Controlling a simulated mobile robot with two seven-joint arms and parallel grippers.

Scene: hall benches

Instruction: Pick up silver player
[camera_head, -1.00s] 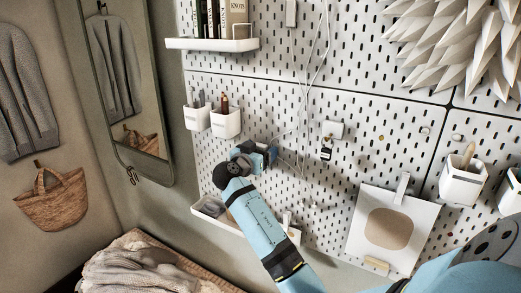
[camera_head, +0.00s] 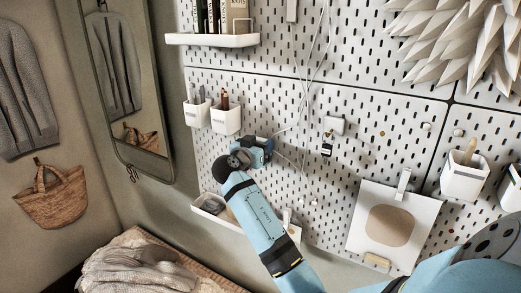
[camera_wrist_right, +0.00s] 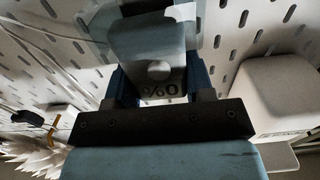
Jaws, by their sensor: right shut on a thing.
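The silver player (camera_wrist_right: 157,48) shows in the right wrist view as a pale grey-blue, rounded block with a round disc and dark markings near its lower end. My right gripper (camera_wrist_right: 160,84) is shut on it, with one dark blue finger on each side of the lower end. In the head view my right gripper (camera_head: 258,150) is close in front of the pegboard, above the low white tray. There the player is too small and covered to make out. I cannot tell whether it still touches the board. My left gripper is not in view.
The white pegboard (camera_head: 290,115) bears pen cups (camera_head: 226,122), a shelf of books (camera_head: 212,41), hanging cables and a small padlock-like item (camera_head: 326,147). The low white tray (camera_head: 209,212) is below my gripper. A white box (camera_wrist_right: 285,85) is beside it in the wrist view.

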